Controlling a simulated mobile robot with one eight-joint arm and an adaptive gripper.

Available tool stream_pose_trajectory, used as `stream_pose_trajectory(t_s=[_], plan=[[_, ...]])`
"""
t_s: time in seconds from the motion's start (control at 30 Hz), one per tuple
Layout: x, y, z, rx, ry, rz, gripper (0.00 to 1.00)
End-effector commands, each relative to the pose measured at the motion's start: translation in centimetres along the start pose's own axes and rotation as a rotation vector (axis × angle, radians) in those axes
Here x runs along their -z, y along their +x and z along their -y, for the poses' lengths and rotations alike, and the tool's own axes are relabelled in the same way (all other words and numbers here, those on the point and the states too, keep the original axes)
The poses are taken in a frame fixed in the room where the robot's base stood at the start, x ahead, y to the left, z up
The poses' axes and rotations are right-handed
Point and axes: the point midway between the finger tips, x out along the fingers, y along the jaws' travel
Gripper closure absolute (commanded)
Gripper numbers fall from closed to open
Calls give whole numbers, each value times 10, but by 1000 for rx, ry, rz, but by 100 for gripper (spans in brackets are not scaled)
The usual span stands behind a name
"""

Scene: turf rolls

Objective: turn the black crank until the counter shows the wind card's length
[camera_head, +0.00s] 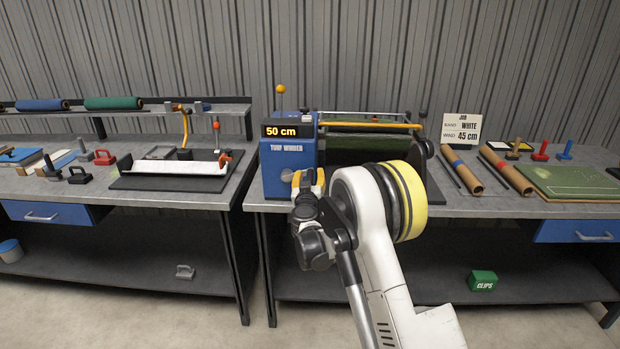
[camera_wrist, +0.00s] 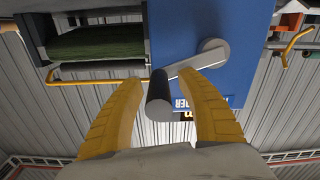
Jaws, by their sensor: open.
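The blue turf winder (camera_head: 289,165) stands on the bench, and its counter (camera_head: 282,131) reads 50 cm. The card (camera_head: 461,129) to its right reads JOB, WHITE and 45 cm. In the wrist view, the black crank handle (camera_wrist: 159,96) sits at the end of a grey crank arm (camera_wrist: 195,61) on the blue housing. My gripper (camera_wrist: 160,82) is open, with one yellow finger on each side of the handle and a visible gap on both sides. In the head view, my gripper (camera_head: 309,178) is in front of the winder and hides most of the crank.
A yellow bar (camera_head: 370,124) crosses the winder's green turf roll (camera_head: 370,150). Brown tubes (camera_head: 462,172), coloured stamps and a green turf board (camera_head: 572,182) lie to the right. A white strip on a black tray (camera_head: 170,182) is on the left bench. A green clips box (camera_head: 482,281) is on the lower shelf.

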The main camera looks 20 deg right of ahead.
Motion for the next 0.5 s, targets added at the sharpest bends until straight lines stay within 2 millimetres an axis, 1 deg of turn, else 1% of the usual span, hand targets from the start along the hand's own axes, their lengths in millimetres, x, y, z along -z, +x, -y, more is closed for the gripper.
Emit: stream_pose_trajectory(t_s=[0.1,0.33,0.37,0.4,0.47,0.5], plan=[[0,6,0,0,0,0,55],[1,7,0,0,0,0,55],[1,7,0,0,0,0,57],[1,7,0,0,0,0,69],[1,7,0,0,0,0,87],[1,7,0,0,0,0,100]])
